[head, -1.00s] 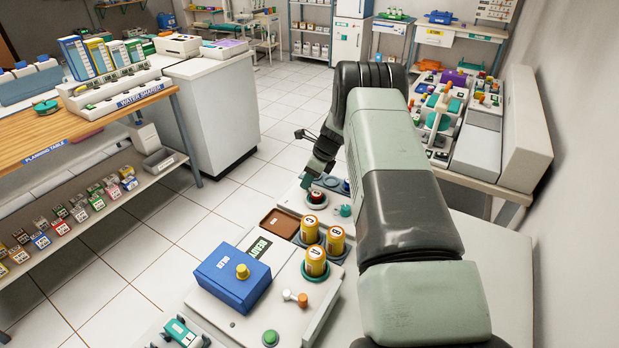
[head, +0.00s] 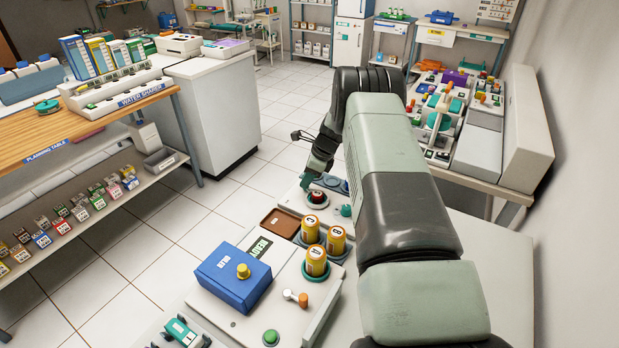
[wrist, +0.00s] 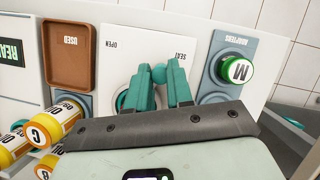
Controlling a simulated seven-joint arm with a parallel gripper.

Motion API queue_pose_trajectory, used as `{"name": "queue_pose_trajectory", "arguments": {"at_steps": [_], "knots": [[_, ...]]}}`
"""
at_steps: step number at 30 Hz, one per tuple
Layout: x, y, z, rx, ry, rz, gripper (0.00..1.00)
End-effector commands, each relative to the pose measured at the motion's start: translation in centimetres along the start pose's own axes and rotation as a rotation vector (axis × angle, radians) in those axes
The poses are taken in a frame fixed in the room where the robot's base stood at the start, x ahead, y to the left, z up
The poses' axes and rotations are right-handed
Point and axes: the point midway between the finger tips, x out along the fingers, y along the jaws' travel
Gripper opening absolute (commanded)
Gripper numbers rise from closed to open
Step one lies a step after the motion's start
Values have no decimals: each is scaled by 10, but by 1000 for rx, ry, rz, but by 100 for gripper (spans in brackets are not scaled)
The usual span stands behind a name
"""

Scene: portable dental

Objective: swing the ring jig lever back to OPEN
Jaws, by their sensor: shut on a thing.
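The ring jig (wrist: 118,72) is a white panel with a round dial, marked OPEN on the left and SEAT on the right in the wrist view. Its lever, with a round teal knob (wrist: 159,73), stands between the two labels. My gripper (wrist: 163,80) has its teal fingers on either side of the lever, shut on it. A bit of teal shows at the left behind the fingers; the lever's lower part is hidden. In the head view my gripper (head: 306,182) is low at the far end of the bench, and the lever cannot be made out.
In the wrist view, a brown USED tray (wrist: 69,55) lies left of the jig, and a green-capped M adapter (wrist: 237,70) stands right. Yellow vials (wrist: 42,128) are at lower left. A blue box (head: 233,278) sits nearer on the bench in the head view.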

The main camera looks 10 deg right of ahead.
Motion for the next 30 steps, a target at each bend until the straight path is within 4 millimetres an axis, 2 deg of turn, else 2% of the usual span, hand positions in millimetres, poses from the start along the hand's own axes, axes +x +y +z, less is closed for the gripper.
{"name": "queue_pose_trajectory", "arguments": {"at_steps": [16, 30], "knots": [[6, 24, 14, -468, 1, 196, 0], [7, 46, 17, -831, 3, 346, 0]]}}
